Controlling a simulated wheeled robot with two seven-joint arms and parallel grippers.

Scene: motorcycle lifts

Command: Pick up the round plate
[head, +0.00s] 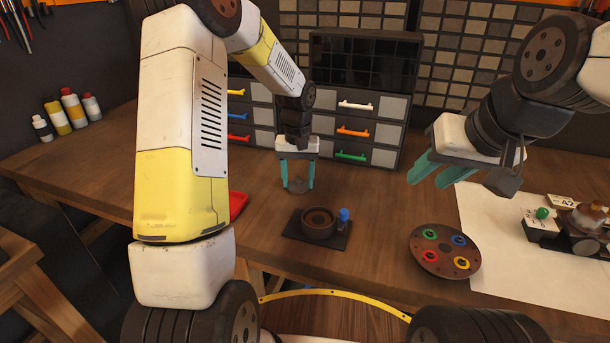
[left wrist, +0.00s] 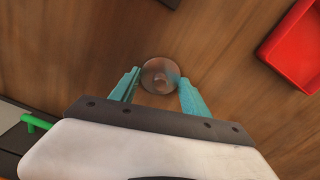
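A dark round plate (head: 445,250) with red, blue, green and yellow round pieces on it lies on the bench, at the right front. My right gripper (head: 430,178) is open and empty, above the bench behind the plate.
A dark base with a round cup (head: 319,222) and a blue knob stands left of the plate. A white sheet (head: 500,235) with a model vehicle (head: 575,230) lies at the right. A red tray (head: 238,203) is at the left. Drawers (head: 365,130) stand behind.

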